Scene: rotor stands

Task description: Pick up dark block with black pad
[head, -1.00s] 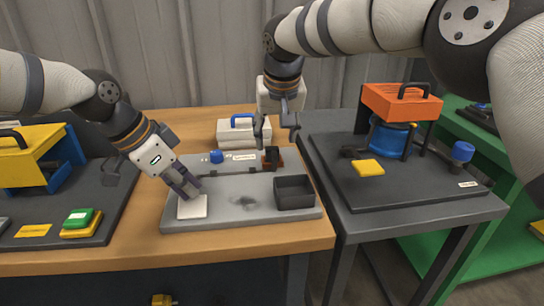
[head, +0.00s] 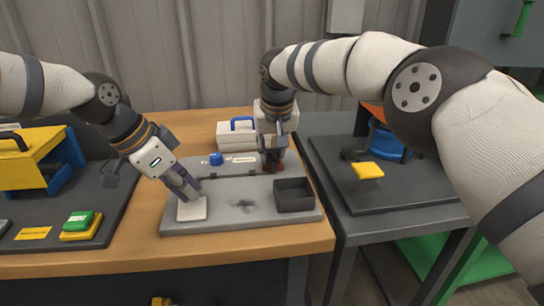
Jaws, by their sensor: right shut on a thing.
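The dark block (head: 268,168) stands at the back of the grey tray (head: 240,222), with a reddish-brown part beside it. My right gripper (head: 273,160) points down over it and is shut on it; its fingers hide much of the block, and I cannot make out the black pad. The block still appears to be at tray level. My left gripper (head: 188,192) points down at the pale square pad (head: 192,210) at the tray's left front. Its fingers look close together, but I cannot tell whether they are shut.
An open dark bin (head: 294,195) stands at the tray's right. A blue knob (head: 216,159) is at the back. A white box with a blue handle (head: 237,136) stands behind the tray. A yellow block (head: 369,171) lies on the right table. The tray's middle is mostly clear.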

